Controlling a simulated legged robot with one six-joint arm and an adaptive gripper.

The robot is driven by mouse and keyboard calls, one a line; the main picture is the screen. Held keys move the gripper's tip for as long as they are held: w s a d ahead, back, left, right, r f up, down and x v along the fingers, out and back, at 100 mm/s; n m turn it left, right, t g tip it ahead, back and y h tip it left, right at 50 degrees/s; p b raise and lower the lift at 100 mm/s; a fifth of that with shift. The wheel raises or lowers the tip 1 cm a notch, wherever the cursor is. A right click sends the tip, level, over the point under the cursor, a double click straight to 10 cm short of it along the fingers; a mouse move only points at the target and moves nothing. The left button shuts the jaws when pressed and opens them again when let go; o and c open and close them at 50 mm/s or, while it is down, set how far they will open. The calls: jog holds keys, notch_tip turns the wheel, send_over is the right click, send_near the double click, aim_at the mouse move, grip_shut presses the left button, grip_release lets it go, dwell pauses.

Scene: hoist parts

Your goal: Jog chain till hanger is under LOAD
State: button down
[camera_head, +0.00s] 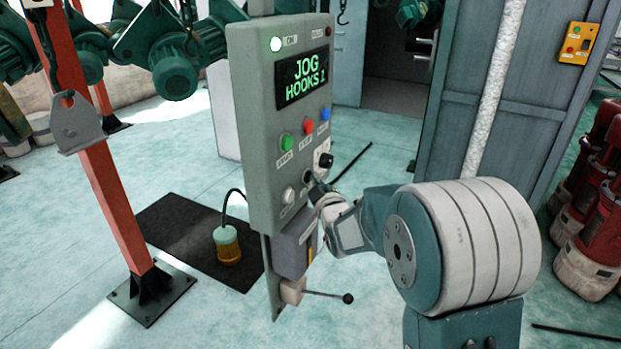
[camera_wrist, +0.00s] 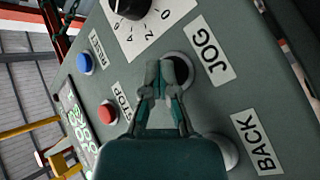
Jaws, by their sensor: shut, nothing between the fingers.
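The grey control panel (camera_head: 275,130) stands upright in the middle of the head view, its display (camera_head: 303,80) reading "JOG HOOKS 1". My gripper (camera_head: 314,186) is at the lower right of the panel face. In the wrist view my gripper (camera_wrist: 163,76) is shut and empty, its fingertips over the button (camera_wrist: 183,66) beside the JOG label (camera_wrist: 212,51). The tips partly hide that button; I cannot tell whether it is pressed. A grey hanger plate (camera_head: 76,124) hangs from a hook at the left, by a red post. No LOAD mark is readable.
Green, red and blue buttons and a black knob (camera_wrist: 131,5) sit near the JOG button; the BACK button (camera_wrist: 228,152) is close by. A lever (camera_head: 325,296) sticks out below the panel. Red cylinders (camera_head: 590,215) stand at right.

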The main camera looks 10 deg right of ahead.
jog(key=shift+s+d, duration=0.55)
jog(key=shift+d, duration=0.1)
jog(key=s+d, duration=0.1)
jog(key=d, duration=0.1)
jog(key=s+d, duration=0.2)
dwell(0.5)
